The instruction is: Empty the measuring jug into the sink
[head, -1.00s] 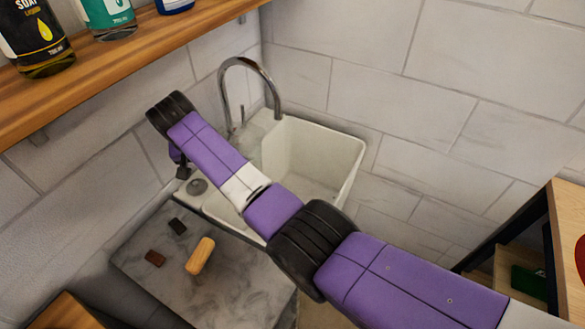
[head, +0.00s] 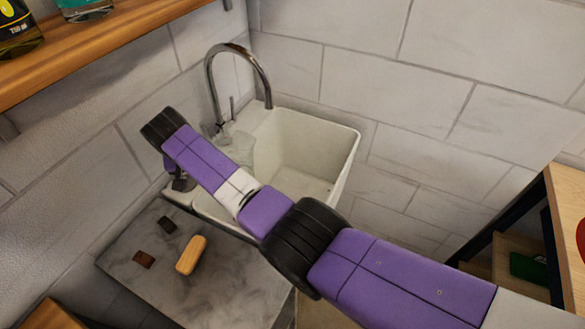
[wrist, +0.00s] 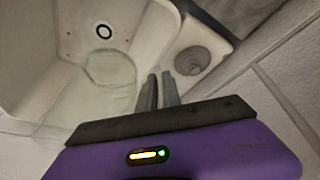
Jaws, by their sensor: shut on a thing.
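The measuring jug (wrist: 108,72) is clear and hard to make out. In the wrist view its pale round outline shows just left of my gripper's fingers. A faint clear shape, seemingly the jug (head: 240,150), also shows beside the tap in the head view. My gripper (wrist: 159,88) is shut on the jug, apparently at its handle, which the fingers mostly hide. The jug appears over the basin's edge area. I cannot tell its exact tilt or how much liquid it holds.
A curved metal tap (head: 240,55) stands behind the jug. A round recess (wrist: 192,60) sits in the sink's ledge. A grey worktop (head: 150,250) holds a wooden-looking block (head: 191,255) and two small dark blocks. A wooden shelf (head: 120,45) overhangs at left.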

